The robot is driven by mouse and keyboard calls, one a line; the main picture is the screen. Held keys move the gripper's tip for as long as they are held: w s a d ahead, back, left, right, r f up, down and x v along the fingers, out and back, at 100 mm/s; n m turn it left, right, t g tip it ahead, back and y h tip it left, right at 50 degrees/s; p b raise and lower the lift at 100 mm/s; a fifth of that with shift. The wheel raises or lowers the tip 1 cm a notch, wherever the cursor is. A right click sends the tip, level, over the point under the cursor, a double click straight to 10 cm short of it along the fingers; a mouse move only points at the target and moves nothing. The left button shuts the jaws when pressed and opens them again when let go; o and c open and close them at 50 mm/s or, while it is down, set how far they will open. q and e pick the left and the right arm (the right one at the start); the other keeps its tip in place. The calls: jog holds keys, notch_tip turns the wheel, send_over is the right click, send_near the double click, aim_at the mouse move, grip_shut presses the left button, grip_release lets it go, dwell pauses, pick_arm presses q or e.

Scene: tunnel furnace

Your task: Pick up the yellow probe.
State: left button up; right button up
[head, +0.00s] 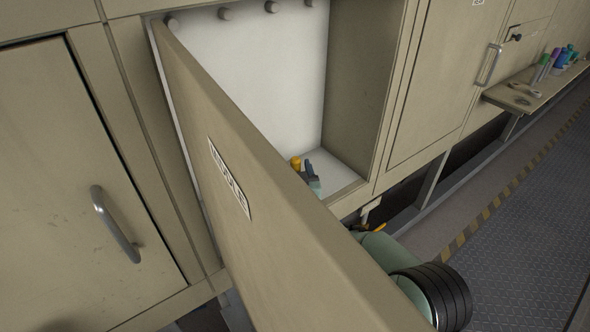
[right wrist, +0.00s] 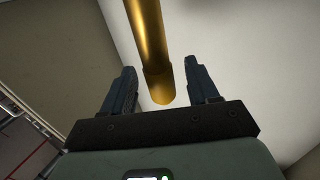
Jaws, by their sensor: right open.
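The yellow probe (right wrist: 150,45) is a smooth golden rod in the right wrist view. It runs from the top edge down to a rounded end between the two fingers of my right gripper (right wrist: 159,65). The fingers are apart, with a visible gap on each side of the probe. In the head view a small yellow end of the probe (head: 296,162) shows inside the open cabinet, beside the blue fingers of the right gripper (head: 308,169). The open door hides most of my right arm and the gripper's lower part. My left gripper is in neither view.
The beige cabinet door (head: 250,185) stands open across the middle, close in front of my right arm. The cabinet has a white back wall (head: 260,75) with several round pegs along the top. A shelf (head: 530,90) with coloured bottles is at right. The walkway floor there is clear.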

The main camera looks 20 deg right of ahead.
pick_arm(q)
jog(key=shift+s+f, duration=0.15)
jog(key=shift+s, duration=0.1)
pick_arm(e)
jog(key=shift+w+d, duration=0.1)
jog(key=shift+w, duration=0.4)
jog(key=c, duration=1)
jog(key=shift+r, duration=0.15)
jog(key=shift+c, duration=0.2)
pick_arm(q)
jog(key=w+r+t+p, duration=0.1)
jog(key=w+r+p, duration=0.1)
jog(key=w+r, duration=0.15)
pick_arm(e)
notch_tip(320, 180, up, 6)
jog(key=shift+r, duration=0.2)
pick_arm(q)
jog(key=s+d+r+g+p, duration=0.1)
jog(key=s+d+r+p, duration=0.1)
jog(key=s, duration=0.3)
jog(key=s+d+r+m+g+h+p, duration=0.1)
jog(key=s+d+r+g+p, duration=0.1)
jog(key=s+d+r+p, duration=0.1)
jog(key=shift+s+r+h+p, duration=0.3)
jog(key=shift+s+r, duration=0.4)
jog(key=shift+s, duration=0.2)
pick_arm(e)
notch_tip(320, 180, up, 13)
jog(key=shift+r, duration=0.2)
